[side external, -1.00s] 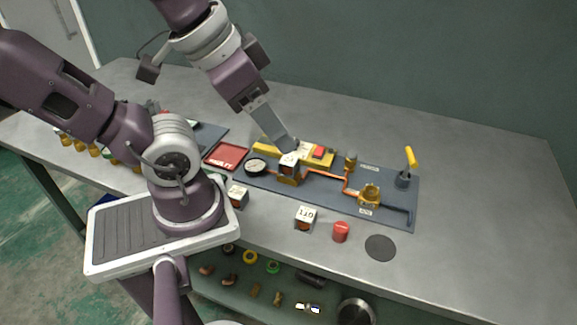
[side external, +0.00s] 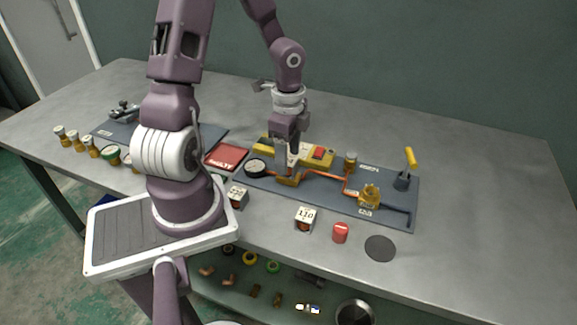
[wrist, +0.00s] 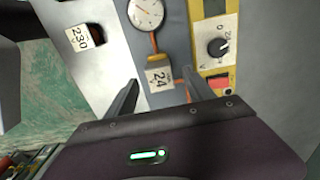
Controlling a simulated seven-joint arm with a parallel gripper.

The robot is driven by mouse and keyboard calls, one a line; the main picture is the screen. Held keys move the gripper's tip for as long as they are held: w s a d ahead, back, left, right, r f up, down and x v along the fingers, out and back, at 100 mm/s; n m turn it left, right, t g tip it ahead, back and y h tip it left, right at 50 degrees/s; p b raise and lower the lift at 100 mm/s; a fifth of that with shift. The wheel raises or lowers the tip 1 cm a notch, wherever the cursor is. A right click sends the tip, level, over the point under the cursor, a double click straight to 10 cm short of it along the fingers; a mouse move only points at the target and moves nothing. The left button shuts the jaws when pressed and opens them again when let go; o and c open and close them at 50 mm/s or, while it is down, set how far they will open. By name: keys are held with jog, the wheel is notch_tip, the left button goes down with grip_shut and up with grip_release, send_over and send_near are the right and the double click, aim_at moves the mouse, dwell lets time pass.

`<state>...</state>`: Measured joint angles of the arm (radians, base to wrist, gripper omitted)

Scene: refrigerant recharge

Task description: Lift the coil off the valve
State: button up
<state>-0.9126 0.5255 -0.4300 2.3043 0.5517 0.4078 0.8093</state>
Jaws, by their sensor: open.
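The coil, a small block with a white top marked 24, shows in the wrist view (wrist: 159,76) on the copper line below the gauge. In the side view my gripper largely hides it, and the brass valve body (side external: 289,181) shows just below. My gripper (side external: 288,166) points down over the valve. In the wrist view my gripper (wrist: 160,84) is open, with one finger on each side of the coil. I cannot tell whether either finger touches it.
A yellow meter (side external: 262,148) lies close behind the valve, and a round gauge (side external: 256,168) sits to its left. Coils marked 110 (side external: 305,219) and 230 (wrist: 83,36) stand in front. A red tray (side external: 227,157) is left.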

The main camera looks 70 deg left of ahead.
notch_tip(320, 180, down, 2)
jog(key=shift+f, duration=0.15)
grip_shut()
